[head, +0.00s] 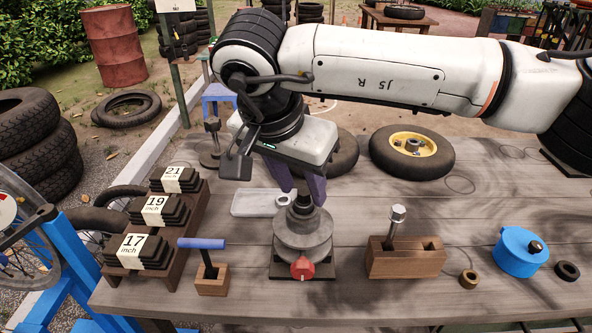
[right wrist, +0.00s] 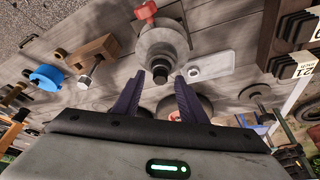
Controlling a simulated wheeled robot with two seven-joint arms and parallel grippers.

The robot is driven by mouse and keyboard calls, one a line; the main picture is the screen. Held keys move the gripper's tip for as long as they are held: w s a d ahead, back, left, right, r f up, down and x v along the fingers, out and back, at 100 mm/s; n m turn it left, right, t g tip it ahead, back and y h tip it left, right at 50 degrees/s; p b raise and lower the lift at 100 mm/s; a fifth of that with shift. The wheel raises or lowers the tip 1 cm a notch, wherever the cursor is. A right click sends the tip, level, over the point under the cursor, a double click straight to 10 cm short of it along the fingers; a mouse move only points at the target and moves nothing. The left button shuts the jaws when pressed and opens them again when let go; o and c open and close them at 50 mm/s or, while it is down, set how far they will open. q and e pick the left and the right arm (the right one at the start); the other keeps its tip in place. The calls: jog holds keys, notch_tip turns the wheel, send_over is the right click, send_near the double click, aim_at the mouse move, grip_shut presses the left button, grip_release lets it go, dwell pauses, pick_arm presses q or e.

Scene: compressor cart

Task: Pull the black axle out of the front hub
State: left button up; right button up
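The front hub (head: 302,235) is a grey stepped cylinder standing upright on a dark square plate, with a red knob (head: 302,268) on its near side. The dark end of the axle (head: 304,203) rises from the hub's top. The right wrist view also shows the hub (right wrist: 163,43) and the axle's dark end (right wrist: 160,76). My right gripper (head: 301,194) comes down from above, its two purple fingers apart around or just above the axle end. In the right wrist view the gripper (right wrist: 160,80) shows gaps beside the axle; I cannot tell whether either finger touches it. My left gripper is not in view.
A light grey plate (head: 252,203) lies just behind the hub. A wooden block (head: 408,264) holding a silver bolt stands to the right, a blue-handled tool (head: 202,244) to the left. A blue canister (head: 515,258) is farther right; a yellow-rimmed wheel (head: 412,145) lies behind.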

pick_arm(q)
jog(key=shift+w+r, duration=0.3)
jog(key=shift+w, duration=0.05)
pick_arm(e)
jog(key=shift+w+f, duration=0.1)
jog(key=shift+f, duration=0.2)
jog(key=c, duration=1)
jog(key=o, duration=0.4)
grip_shut()
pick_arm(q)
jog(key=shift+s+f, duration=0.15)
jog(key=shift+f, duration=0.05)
pick_arm(e)
jog(key=shift+r, duration=0.1)
